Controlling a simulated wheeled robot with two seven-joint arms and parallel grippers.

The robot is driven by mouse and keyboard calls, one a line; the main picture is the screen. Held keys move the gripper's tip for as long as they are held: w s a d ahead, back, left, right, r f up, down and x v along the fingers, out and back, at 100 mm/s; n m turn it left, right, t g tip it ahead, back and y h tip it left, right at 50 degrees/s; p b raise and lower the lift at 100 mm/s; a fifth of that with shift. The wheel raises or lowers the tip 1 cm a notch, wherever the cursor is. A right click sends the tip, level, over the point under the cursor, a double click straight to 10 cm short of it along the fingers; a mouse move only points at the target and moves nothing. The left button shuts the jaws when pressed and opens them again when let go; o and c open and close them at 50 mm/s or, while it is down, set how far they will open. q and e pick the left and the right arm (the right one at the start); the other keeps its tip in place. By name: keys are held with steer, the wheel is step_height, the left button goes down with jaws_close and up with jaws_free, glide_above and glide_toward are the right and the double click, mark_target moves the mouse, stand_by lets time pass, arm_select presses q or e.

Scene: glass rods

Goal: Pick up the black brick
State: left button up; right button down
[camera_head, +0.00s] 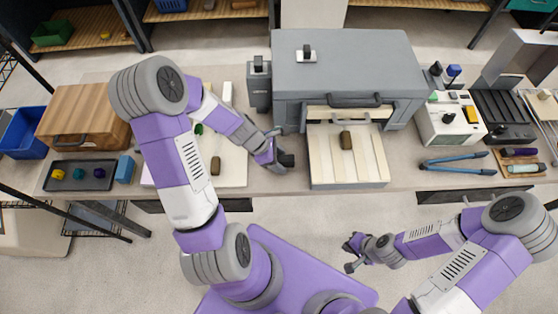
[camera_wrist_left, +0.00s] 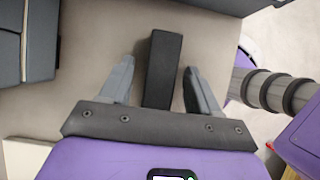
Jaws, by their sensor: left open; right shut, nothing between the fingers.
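The black brick (camera_wrist_left: 163,68) is a dark, long block in the left wrist view, lying on the beige worktop. In the head view the brick (camera_head: 287,160) shows as a small dark shape at my left gripper (camera_head: 277,155), in front of the grey oven. In the left wrist view my left gripper (camera_wrist_left: 159,75) is open, with one finger on each side of the brick. A gap shows on both sides; the brick's near end reaches towards the gripper's base. My right gripper (camera_head: 352,254) is shut and empty, off the front edge of the worktop.
The grey oven (camera_head: 345,65) stands behind, with a slatted tray (camera_head: 325,165) pulled out right of my left gripper, bearing a brown block (camera_head: 346,140). A pale board (camera_head: 232,165) lies to the left. Worktop between them is mostly clear.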

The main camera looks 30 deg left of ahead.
arm_select(q)
steer(key=shift+f, duration=0.15)
steer(key=c, duration=1.1)
